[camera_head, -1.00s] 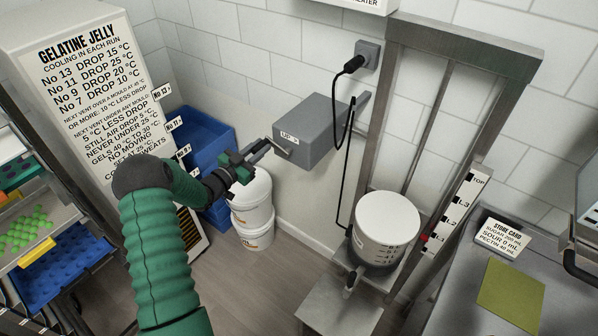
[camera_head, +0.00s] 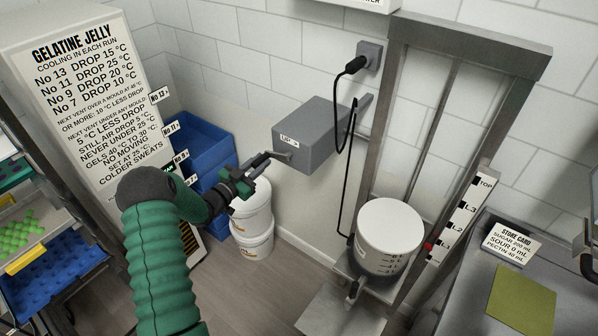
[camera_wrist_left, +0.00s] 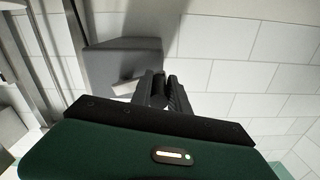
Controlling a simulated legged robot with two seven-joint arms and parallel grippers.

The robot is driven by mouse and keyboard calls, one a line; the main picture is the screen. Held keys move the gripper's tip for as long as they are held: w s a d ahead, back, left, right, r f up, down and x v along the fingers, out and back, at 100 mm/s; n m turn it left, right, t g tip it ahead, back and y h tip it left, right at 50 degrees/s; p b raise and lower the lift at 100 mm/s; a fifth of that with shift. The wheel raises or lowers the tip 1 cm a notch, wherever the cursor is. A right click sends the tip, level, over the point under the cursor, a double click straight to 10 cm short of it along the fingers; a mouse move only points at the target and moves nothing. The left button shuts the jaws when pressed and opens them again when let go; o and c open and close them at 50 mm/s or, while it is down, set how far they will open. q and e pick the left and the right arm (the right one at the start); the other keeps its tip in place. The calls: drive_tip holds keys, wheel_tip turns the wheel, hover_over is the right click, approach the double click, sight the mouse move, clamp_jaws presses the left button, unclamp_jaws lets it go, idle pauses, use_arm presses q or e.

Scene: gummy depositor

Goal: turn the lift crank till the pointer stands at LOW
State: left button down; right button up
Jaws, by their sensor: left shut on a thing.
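The lift crank (camera_head: 279,155) sticks out from the left face of a grey box (camera_head: 312,138) on the wall, which has an "UP" arrow label. My left gripper (camera_head: 260,163) is shut on the crank's handle, which the fingers mostly hide. In the left wrist view the fingers (camera_wrist_left: 165,88) are close together in front of the grey box (camera_wrist_left: 120,62). The red pointer (camera_head: 428,246) stands by the lift's scale (camera_head: 462,218), about level with L1. The LOW mark cannot be read. My right gripper is not in view.
A white pail (camera_head: 389,232) sits on the lift's carriage inside the steel frame (camera_head: 378,130). A black cable (camera_head: 342,150) hangs beside the box. White buckets (camera_head: 252,215) and blue crates (camera_head: 205,150) stand below and behind my left gripper. A counter is at right.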

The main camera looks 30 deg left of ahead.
use_arm(q)
drive_tip(key=shift+s+d+f+b, duration=0.15)
drive_tip(key=shift+d+f, duration=0.1)
drive_tip(key=shift+f, duration=0.35)
drive_tip(key=shift+d+f+b, duration=0.15)
drive_tip(key=shift+d+f, duration=0.05)
drive_tip(key=shift+f, duration=0.4)
drive_tip(key=shift+d, duration=0.1)
drive_tip(key=d, duration=0.1)
drive_tip(key=d+f+b, duration=0.1)
drive_tip(key=d, duration=0.1)
drive_tip(key=shift+f, duration=0.2)
